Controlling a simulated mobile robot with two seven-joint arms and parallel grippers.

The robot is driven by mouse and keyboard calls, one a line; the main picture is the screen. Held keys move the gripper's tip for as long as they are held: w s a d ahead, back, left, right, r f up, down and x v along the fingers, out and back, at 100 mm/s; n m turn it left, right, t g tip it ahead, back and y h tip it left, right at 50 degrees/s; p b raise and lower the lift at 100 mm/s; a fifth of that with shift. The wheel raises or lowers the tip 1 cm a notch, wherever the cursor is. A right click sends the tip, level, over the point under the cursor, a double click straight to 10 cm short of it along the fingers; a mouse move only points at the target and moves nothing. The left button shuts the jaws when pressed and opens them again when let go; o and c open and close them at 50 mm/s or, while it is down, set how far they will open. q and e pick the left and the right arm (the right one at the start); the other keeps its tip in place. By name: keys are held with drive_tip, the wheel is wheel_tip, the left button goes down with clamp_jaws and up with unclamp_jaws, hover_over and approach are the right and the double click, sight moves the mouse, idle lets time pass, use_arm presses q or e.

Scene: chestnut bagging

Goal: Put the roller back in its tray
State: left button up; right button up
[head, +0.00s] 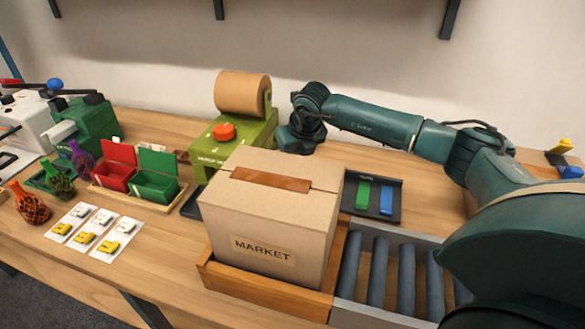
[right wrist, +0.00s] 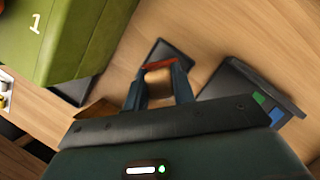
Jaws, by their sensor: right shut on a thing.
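The roller (right wrist: 158,76), a brownish-orange cylinder with a tan part, is between the fingers of my right gripper (right wrist: 159,84) in the right wrist view. The gripper is shut on it. A small flat black tray (right wrist: 175,54) lies on the table just beyond the roller, partly covered by it and the fingers. I cannot tell whether the roller touches the tray. In the head view my right wrist is behind the cardboard box, and the box hides the fingers, the roller and this tray. My left gripper is not in view.
The closed MARKET box (head: 265,215) stands in a wooden frame beside grey rollers (head: 378,272). A green dispenser (head: 235,140) with a brown roll stands behind it. A black tray (head: 394,213) holds green and blue blocks. Red and green bins (head: 135,175) are left.

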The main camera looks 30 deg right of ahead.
wheel_tip(320, 180, down, 4)
drive_tip(key=shift+f, duration=0.15)
idle(0.3)
